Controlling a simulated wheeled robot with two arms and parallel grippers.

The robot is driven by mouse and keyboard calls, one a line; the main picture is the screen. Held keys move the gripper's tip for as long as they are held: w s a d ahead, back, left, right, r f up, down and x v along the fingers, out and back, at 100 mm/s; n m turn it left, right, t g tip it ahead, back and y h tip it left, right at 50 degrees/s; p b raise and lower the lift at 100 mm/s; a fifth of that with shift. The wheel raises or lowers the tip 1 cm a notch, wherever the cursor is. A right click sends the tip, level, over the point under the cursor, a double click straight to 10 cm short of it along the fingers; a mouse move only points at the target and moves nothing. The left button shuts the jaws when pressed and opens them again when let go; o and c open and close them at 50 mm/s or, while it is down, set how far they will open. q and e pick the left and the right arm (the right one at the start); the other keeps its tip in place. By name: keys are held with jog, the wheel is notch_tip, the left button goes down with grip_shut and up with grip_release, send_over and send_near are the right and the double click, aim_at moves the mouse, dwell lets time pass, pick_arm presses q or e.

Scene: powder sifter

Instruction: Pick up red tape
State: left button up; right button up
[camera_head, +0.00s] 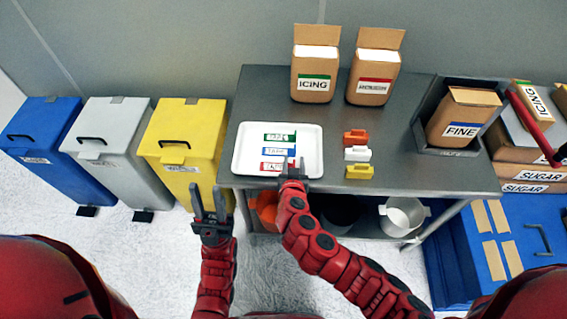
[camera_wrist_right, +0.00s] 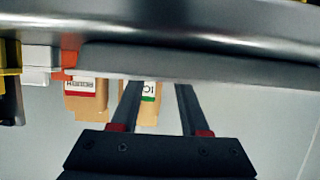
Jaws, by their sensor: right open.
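The red tape (camera_head: 276,166) is a small strip with a white label, lying lowest of three strips in a white tray (camera_head: 312,136). A blue strip (camera_head: 281,153) and a green strip (camera_head: 279,138) lie above it. My right gripper (camera_head: 292,165) is at the tray's front edge, just right of the red tape and partly overlapping its right end. Its fingers are apart with nothing between them in the right wrist view (camera_wrist_right: 157,88), where the tape does not show. My left gripper (camera_head: 208,193) is open and empty, left of the table.
Orange, white and yellow blocks (camera_head: 357,154) stand right of the tray on the grey metal table (camera_head: 400,135). Two cardboard boxes (camera_head: 316,68) stand at the back. A FINE box (camera_head: 461,118) sits to the right. Blue, grey and yellow bins (camera_head: 187,140) stand at left.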

jog(key=shift+w+f, duration=0.2)
jog(key=shift+w, duration=0.15)
grip_shut()
dwell(0.4)
